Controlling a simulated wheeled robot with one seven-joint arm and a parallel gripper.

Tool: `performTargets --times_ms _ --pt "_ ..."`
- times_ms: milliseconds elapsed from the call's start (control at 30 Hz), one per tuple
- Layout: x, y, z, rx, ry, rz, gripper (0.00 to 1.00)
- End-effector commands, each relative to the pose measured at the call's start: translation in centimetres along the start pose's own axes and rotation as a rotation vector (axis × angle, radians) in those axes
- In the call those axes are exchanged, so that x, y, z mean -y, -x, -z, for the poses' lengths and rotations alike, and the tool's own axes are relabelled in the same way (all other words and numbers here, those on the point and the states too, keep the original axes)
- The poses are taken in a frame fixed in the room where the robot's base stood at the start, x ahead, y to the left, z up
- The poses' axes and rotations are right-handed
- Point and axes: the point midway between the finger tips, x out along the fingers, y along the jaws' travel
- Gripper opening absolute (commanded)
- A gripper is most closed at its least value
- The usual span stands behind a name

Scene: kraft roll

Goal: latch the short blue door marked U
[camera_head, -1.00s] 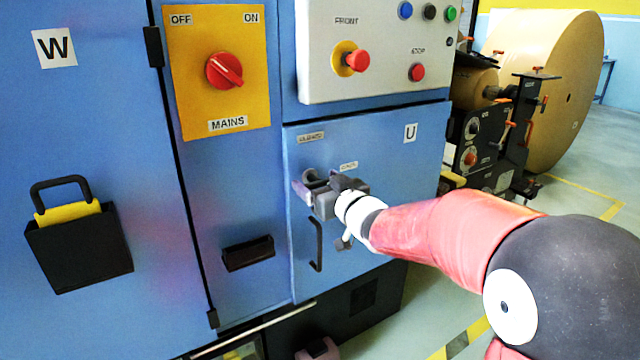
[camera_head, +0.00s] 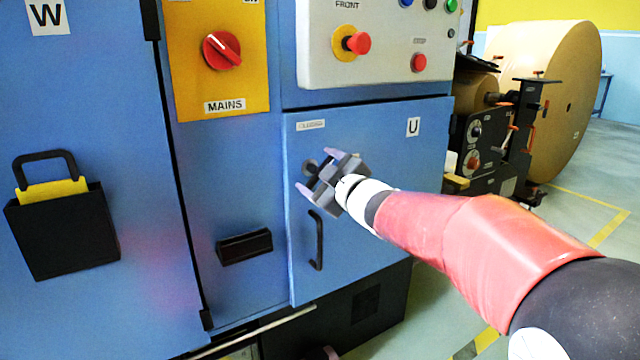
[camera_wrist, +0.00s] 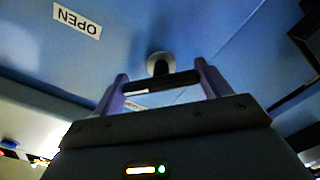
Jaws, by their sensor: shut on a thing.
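The short blue door marked U (camera_head: 385,225) stands flush with the cabinet front in the head view. Its latch (camera_head: 310,168) is at the door's upper left, mostly hidden by my gripper (camera_head: 316,173). In the wrist view the latch is a round metal boss with a dark handle bar (camera_wrist: 160,83). The bar lies across between the two purple fingers of my gripper (camera_wrist: 162,76), which is shut on it. A label reading OPEN (camera_wrist: 78,20) shows upside down in the wrist view. Whether the bolt is engaged cannot be seen.
A fixed black pull handle (camera_head: 316,240) is below the latch. Left are the yellow MAINS switch panel (camera_head: 220,85) and a black pocket (camera_head: 65,235) on door W. The control panel (camera_head: 380,70) is above. A large kraft roll (camera_head: 570,100) stands at right.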

Motion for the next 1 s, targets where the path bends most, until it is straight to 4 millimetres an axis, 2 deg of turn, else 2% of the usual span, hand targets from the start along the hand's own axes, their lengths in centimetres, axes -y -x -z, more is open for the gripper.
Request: performTargets --times_ms 600,1000 --pt "0.33 -0.01 -0.04 -0.001 0.566 0.0 0.54" --pt "0.31 -0.04 0.09 -0.002 0.781 0.001 0.54"
